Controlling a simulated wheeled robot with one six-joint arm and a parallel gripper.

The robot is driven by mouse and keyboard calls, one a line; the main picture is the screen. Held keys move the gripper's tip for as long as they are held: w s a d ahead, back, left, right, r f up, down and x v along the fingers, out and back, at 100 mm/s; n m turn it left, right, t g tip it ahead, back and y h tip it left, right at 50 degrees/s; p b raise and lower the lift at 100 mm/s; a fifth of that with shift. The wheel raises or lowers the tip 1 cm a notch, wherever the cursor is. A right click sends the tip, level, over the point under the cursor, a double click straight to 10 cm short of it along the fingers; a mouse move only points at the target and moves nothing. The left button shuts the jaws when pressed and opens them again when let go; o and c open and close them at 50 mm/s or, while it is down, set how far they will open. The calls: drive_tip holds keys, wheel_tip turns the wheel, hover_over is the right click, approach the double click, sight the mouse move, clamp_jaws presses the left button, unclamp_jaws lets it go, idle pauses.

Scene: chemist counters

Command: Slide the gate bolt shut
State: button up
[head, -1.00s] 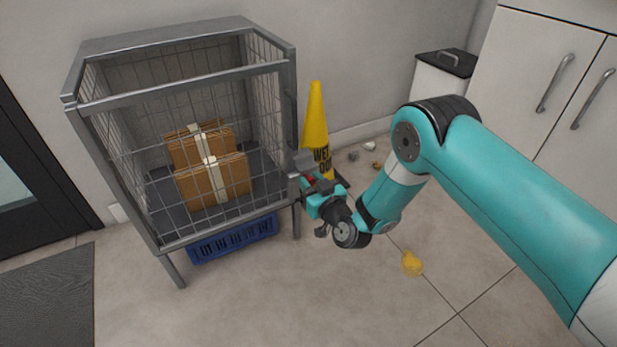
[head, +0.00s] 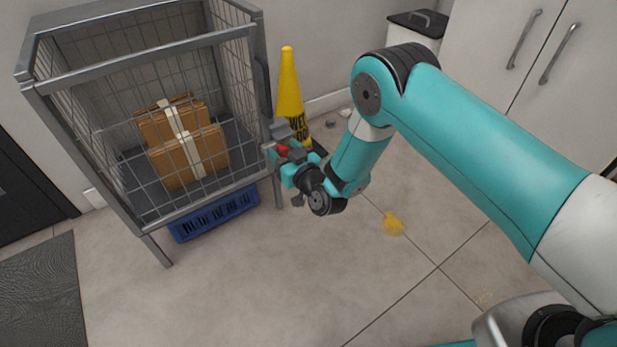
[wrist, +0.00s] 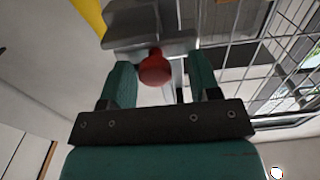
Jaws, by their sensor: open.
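The gate bolt shows as a grey metal block (wrist: 135,25) with a red knob (wrist: 155,68) in the wrist view. In the head view, the red knob (head: 283,149) is small, beside the right front post of the wire cage (head: 150,58). My gripper (wrist: 160,80) is open, with one teal finger on each side of the knob. I cannot tell whether either finger touches it. In the head view my gripper (head: 279,160) is low at the cage's right front corner. The bolt's far end and its catch are hidden or too small to make out.
Brown parcels (head: 190,158) sit inside the cage, and a blue crate (head: 215,213) is beneath it. A yellow wet-floor cone (head: 289,85) stands just behind my gripper. A yellow lump (head: 393,224) lies on the floor. White cupboards (head: 490,50) and a bin (head: 415,30) are at right.

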sight(284, 155)
drive_tip(key=f+b, duration=0.1)
drive_tip(key=b, duration=0.2)
drive_tip(key=shift+s, duration=0.15)
drive_tip(key=s+b, duration=0.1)
drive_tip(key=b, duration=0.3)
drive_tip(key=shift+d, duration=0.3)
drive_tip(key=b+v, duration=0.3)
drive_tip(key=b, duration=0.4)
drive_tip(key=shift+s, duration=0.2)
drive_tip(key=p+v, duration=0.1)
drive_tip(key=v, duration=1.1)
drive_tip(key=shift+d+r+p, duration=0.25)
drive_tip(key=shift+r+p, duration=0.15)
drive_tip(key=shift+r, duration=0.05)
drive_tip(key=shift+s, duration=0.15)
